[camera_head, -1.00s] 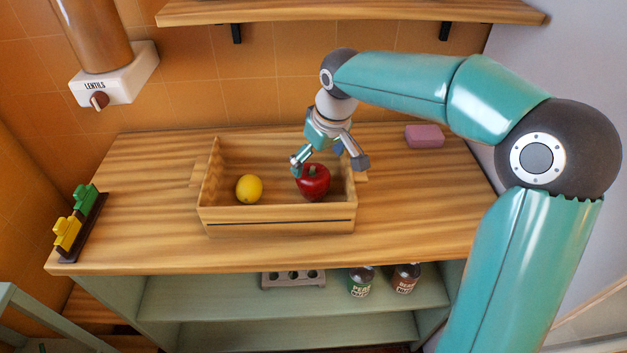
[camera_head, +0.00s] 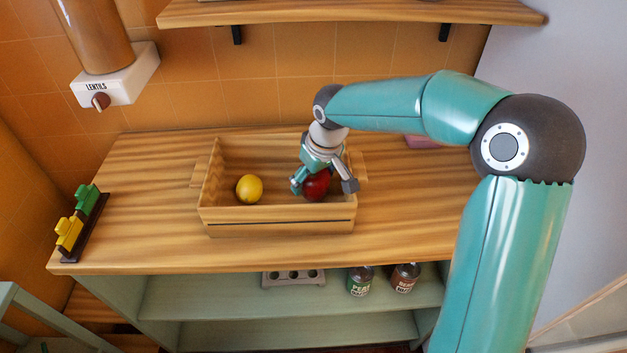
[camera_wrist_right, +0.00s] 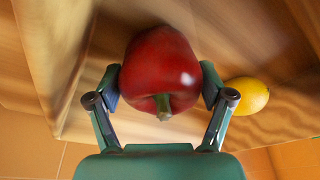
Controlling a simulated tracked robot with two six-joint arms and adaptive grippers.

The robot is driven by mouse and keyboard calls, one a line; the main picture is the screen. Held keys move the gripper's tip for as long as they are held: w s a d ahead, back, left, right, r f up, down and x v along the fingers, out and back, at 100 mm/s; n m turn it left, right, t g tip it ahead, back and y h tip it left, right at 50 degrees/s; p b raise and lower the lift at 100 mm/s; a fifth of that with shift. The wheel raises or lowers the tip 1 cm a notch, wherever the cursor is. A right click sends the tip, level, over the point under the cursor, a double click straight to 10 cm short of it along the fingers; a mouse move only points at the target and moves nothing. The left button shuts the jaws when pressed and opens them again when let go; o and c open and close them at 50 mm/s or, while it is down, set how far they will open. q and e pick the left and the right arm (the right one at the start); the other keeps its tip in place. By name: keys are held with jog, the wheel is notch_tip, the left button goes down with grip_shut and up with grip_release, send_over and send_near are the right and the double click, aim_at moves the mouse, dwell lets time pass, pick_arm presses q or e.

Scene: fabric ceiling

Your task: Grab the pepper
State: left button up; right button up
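The pepper (camera_head: 318,186) is round and red and sits in the right part of a wooden crate (camera_head: 280,217). In the right wrist view the pepper (camera_wrist_right: 160,70) lies between the fingers with its green stem toward the palm. My right gripper (camera_head: 324,187) reaches down into the crate, with its fingers spread on either side of the pepper. In the wrist view the fingertips of this gripper (camera_wrist_right: 160,88) are very close to its sides; firm contact cannot be made out. My left gripper is not in view.
A lemon (camera_head: 249,188) lies in the crate left of the pepper. The crate walls surround both. A pink block (camera_head: 416,141) is partly behind my arm. A dark rack with green and yellow pieces (camera_head: 76,222) stands at the left edge. A shelf (camera_head: 350,12) hangs above.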

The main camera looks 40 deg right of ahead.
jog(key=c, duration=0.6)
jog(key=shift+r, duration=0.1)
